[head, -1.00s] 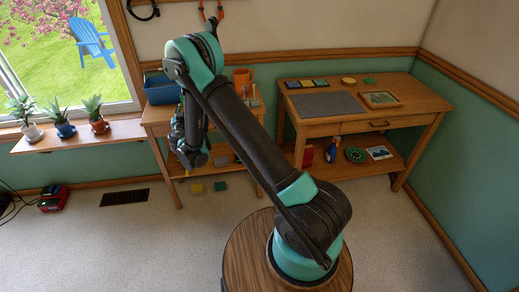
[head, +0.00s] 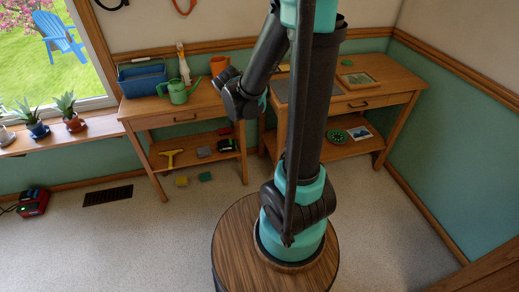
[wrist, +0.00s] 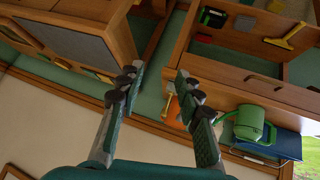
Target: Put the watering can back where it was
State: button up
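The green watering can (head: 178,94) stands upright on top of the left wooden table (head: 165,113), in front of the blue bin. It also shows in the wrist view (wrist: 250,123), at the lower right beyond my right-hand finger. My gripper (wrist: 158,77) is open in the wrist view, with a clear gap between its fingers and nothing held. It is apart from the can. In the head view my arm reaches up and bends down to the right of the can; the fingers cannot be made out there.
A blue bin (head: 141,78), a white upright object (head: 183,63) and an orange pot (head: 219,65) stand near the can. The right table (head: 372,98) holds a grey mat and a frame. Potted plants line the windowsill (head: 95,135). A yellow and a green block lie on the floor.

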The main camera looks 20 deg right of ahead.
jog(key=s+f+n+g+y, duration=0.1)
jog(key=s+f+y, duration=0.1)
jog(key=s, duration=0.8)
jog(key=s+f+n+g+y, duration=0.1)
jog(key=s+f+g, duration=0.1)
jog(key=s, duration=0.9)
jog(key=shift+a+f+y, duration=0.3)
jog(key=shift+y, duration=0.1)
